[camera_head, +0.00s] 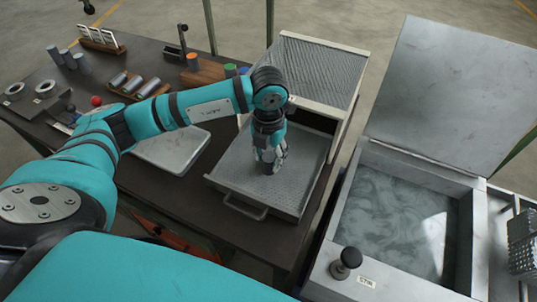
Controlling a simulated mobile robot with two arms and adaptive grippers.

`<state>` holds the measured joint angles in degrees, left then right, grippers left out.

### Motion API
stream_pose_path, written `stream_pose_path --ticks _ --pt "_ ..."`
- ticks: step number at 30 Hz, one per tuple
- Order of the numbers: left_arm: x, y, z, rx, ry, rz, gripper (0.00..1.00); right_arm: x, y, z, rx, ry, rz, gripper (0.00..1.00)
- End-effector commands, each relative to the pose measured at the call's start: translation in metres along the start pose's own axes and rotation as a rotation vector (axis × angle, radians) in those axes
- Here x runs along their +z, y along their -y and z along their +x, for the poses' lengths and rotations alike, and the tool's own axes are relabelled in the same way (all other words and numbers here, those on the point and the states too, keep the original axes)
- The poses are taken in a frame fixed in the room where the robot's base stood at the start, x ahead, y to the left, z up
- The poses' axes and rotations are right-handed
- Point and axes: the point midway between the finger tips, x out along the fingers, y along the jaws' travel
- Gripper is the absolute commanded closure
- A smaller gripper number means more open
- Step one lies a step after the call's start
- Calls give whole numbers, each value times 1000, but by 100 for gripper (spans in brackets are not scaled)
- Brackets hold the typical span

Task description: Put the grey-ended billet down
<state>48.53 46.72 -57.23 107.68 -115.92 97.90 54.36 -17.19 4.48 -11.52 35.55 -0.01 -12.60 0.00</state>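My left gripper (271,160) points straight down over the pulled-out perforated tray (229,176). Its fingers are around a small grey cylinder, which looks like the grey-ended billet (267,168). The billet's lower end is at or just above the tray floor; I cannot tell whether it touches. The fingers and wrist hide most of the billet. My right gripper is not in view.
The tray's handle (245,207) faces me, with a mesh-topped box (318,68) behind. An open liquid tank (395,220) is at the right. Grey cylinders lie on a wooden rack (139,94). A pale flat plate (172,147) lies left of the tray.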

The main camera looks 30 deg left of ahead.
Motion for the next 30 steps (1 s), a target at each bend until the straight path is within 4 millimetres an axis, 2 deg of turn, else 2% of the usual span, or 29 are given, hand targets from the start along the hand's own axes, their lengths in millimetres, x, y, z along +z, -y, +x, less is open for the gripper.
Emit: stream_pose_path --ticks 1,4,5,11,16,20,30 --pt "0 0 0 0 -1 0 54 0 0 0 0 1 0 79" --pt "0 0 0 0 -1 0 41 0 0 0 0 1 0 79" --pt "0 0 0 0 -1 0 39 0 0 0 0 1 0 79" --pt "0 0 0 0 -1 0 39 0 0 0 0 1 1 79" --pt "1 0 -8 0 2 0 39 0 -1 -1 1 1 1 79" --pt "1 0 -29 -1 7 1 39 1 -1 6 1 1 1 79" --pt "1 0 -99 0 5 1 39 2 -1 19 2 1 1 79"
